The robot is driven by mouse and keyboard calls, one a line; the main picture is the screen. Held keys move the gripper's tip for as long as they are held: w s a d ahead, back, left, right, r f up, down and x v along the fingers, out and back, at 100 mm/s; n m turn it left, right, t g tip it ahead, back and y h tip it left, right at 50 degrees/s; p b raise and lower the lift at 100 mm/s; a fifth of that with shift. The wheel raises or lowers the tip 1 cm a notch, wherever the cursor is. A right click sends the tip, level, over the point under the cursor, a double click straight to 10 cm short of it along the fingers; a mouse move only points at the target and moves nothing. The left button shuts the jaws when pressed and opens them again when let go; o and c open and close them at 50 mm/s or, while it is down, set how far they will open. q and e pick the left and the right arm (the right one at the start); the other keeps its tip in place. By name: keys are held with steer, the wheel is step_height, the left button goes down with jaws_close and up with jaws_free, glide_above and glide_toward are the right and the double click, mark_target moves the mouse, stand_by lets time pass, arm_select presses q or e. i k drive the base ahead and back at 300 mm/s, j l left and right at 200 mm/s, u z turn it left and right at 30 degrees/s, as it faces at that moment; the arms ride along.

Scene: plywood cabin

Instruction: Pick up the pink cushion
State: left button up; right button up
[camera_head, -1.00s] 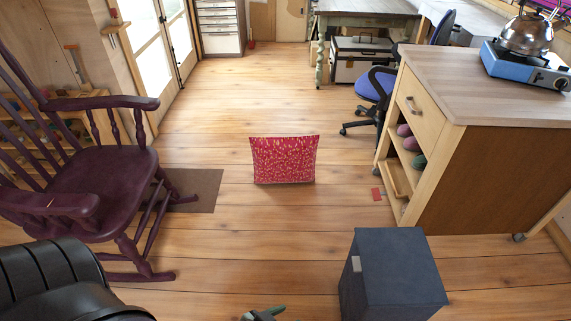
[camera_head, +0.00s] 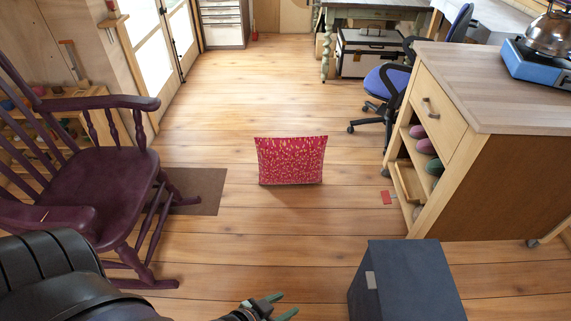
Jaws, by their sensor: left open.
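The pink cushion (camera_head: 291,160) stands upright on the wooden floor in the middle of the head view, with a small yellowish pattern on it. My left gripper (camera_head: 279,305) shows at the bottom edge, with greenish fingers spread apart and nothing between them. It is well in front of the cushion and apart from it. My black left arm (camera_head: 60,275) comes in from the lower left. My right gripper is not in view.
A purple rocking chair (camera_head: 105,185) stands at left, beside a brown mat (camera_head: 200,192). A dark grey box (camera_head: 405,285) is at lower right, near a wooden cabinet (camera_head: 495,85). A blue office chair (camera_head: 390,85) stands behind. The floor around the cushion is clear.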

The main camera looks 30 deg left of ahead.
mark_target(282, 159)
steer(key=i+j+u, duration=0.1)
steer(key=i+j, duration=0.3)
steer(key=j, duration=0.25)
steer(key=i+j, duration=0.45)
steer(key=j, duration=0.2)
steer(key=i+j+u, duration=0.15)
steer(key=i+j, duration=0.25)
steer(key=j, duration=0.25)
steer(key=i+j, duration=0.5)
steer(key=k+j+u, duration=0.05)
steer(key=j, duration=0.05)
